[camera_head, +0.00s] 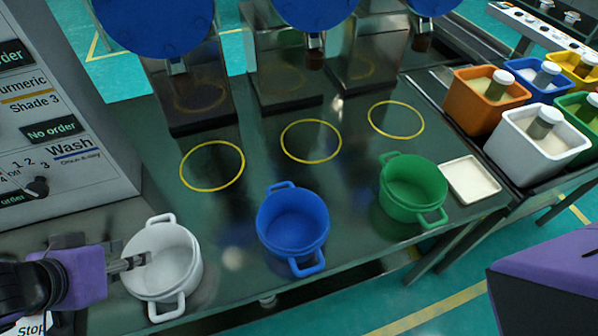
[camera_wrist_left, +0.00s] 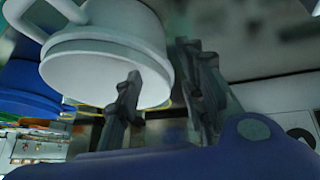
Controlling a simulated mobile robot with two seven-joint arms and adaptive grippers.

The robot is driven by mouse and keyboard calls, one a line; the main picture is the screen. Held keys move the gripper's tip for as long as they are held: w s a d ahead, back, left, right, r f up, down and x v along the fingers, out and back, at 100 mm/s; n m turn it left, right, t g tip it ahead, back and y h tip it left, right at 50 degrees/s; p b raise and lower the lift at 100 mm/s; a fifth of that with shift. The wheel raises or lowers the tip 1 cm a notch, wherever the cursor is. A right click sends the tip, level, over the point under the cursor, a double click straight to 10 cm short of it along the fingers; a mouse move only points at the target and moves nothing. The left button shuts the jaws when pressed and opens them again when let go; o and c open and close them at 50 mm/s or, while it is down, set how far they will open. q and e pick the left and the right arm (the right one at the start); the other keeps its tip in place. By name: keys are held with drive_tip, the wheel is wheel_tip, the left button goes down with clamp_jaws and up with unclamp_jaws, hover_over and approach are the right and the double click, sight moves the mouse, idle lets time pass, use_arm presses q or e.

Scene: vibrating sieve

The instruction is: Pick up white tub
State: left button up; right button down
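The white tub (camera_head: 183,276) stands upright at the front left of the dark table, with a handle at its back and another at its front. My left gripper (camera_head: 135,262) comes in from the left, its fingertips over the tub's left rim. In the left wrist view the white tub (camera_wrist_left: 95,65) fills the upper left. There my left gripper (camera_wrist_left: 168,85) has its fingers spread, one overlapping the tub and one beside its edge. Whether either finger touches the wall cannot be told. My right gripper is not in view.
A blue tub (camera_head: 293,226) stands right of the white one, and a green tub (camera_head: 413,188) farther right beside a pale square dish (camera_head: 469,180). A sign panel (camera_head: 50,110) rises behind on the left. Containers, including an orange one (camera_head: 485,100), stand at right.

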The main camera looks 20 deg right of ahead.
use_arm(q)
drive_tip(key=shift+w+d+f, duration=0.15)
drive_tip(key=shift+w+f, duration=0.1)
drive_tip(key=shift+f, duration=0.25)
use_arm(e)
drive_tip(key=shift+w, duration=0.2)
use_arm(q)
clamp_jaws()
drive_tip(key=shift+r, duration=0.1)
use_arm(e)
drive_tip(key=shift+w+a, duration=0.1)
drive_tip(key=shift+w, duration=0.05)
